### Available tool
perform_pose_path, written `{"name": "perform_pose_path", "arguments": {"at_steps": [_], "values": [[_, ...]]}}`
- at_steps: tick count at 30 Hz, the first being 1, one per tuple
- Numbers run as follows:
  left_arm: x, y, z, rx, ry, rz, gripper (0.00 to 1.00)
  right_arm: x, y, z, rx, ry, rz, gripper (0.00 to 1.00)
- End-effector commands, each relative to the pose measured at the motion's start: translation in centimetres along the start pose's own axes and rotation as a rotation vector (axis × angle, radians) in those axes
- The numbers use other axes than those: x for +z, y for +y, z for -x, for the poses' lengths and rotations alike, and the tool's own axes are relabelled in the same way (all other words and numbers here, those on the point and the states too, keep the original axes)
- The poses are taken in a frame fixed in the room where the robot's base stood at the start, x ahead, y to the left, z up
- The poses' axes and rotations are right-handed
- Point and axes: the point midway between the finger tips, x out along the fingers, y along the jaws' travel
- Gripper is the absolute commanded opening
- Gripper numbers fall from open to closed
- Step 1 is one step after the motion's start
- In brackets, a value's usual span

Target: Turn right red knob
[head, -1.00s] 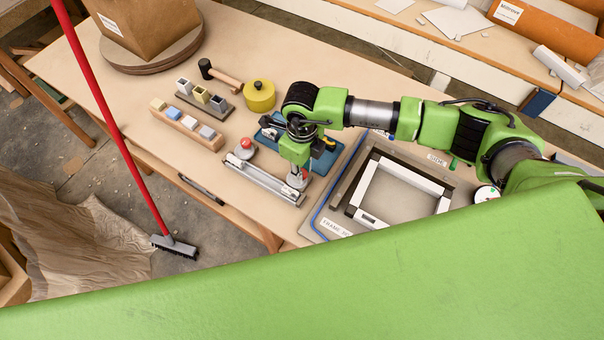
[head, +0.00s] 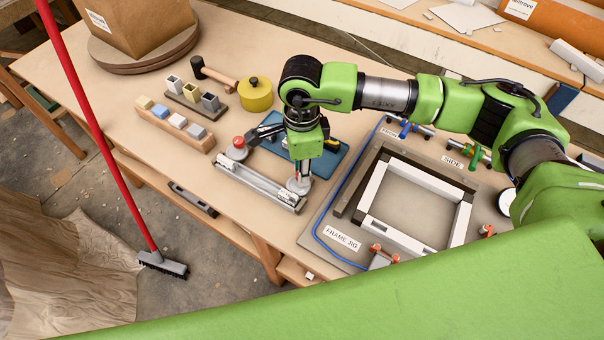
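A long silver rail device (head: 258,183) lies on the workbench, with a round knob at each end. The left knob (head: 238,146) has a red top on a pale base and is uncovered. At the right end a pale round base (head: 299,186) shows beneath my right gripper (head: 301,174). The gripper points down over this end, and its fingers seem to be around or just above the knob there. The gripper's body hides most of that knob and the finger gap, so I cannot tell whether it touches. My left gripper is out of view.
A blue tray (head: 332,164) with tools lies behind the rail. A yellow pot (head: 256,95), a mallet (head: 212,72) and a wooden block rack (head: 174,128) stand to the left. A frame jig (head: 333,251) with a white frame is to the right. The bench's front edge is near.

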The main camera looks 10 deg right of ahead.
Motion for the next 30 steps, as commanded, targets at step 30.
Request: {"name": "perform_pose_path", "arguments": {"at_steps": [30], "values": [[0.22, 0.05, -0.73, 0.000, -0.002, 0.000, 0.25, 0.03, 0.03, 0.02, 0.000, 0.000, 0.047, 0.37]]}}
